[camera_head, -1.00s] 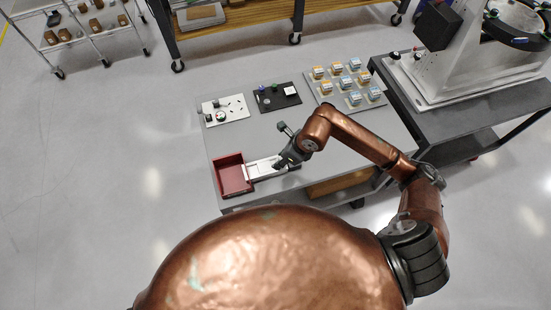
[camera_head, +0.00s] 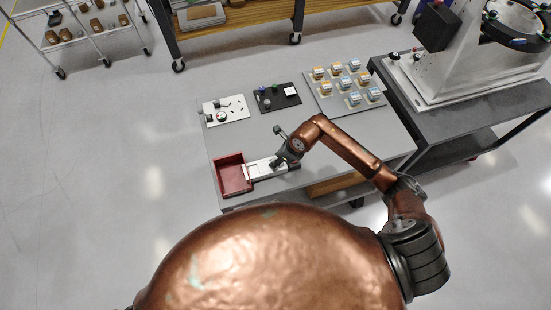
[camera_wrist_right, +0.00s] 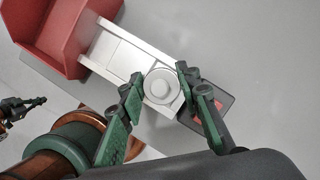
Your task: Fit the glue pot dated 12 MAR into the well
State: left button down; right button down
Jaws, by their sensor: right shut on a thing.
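My right gripper (camera_head: 284,162) is over the right part of a pale fixture (camera_head: 259,169) on the grey table. In the right wrist view its two green-and-dark fingers (camera_wrist_right: 158,88) are on either side of a pale pot with a round lid (camera_wrist_right: 160,84), which I take as a glue pot, and are shut on it. The fixture (camera_wrist_right: 112,48) runs from the red bin to below the pot. The well is hidden below the pot or the fingers. No date can be read. A dark gripper, apparently my left (camera_wrist_right: 18,108), shows small at the left edge; its jaw state is unclear.
A red open bin (camera_head: 232,160) adjoins the fixture's left end. A tray (camera_head: 321,99) of several pots with orange or blue labels stands at the back right. A white board (camera_head: 238,117) and a black board (camera_head: 290,102) lie behind the fixture. Grey tabletop between them is clear.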

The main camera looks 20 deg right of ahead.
jog(key=shift+f, duration=0.1)
jog(key=c, duration=1.4)
grip_release()
jog(key=b+v, duration=0.1)
jog(key=v, duration=1.1)
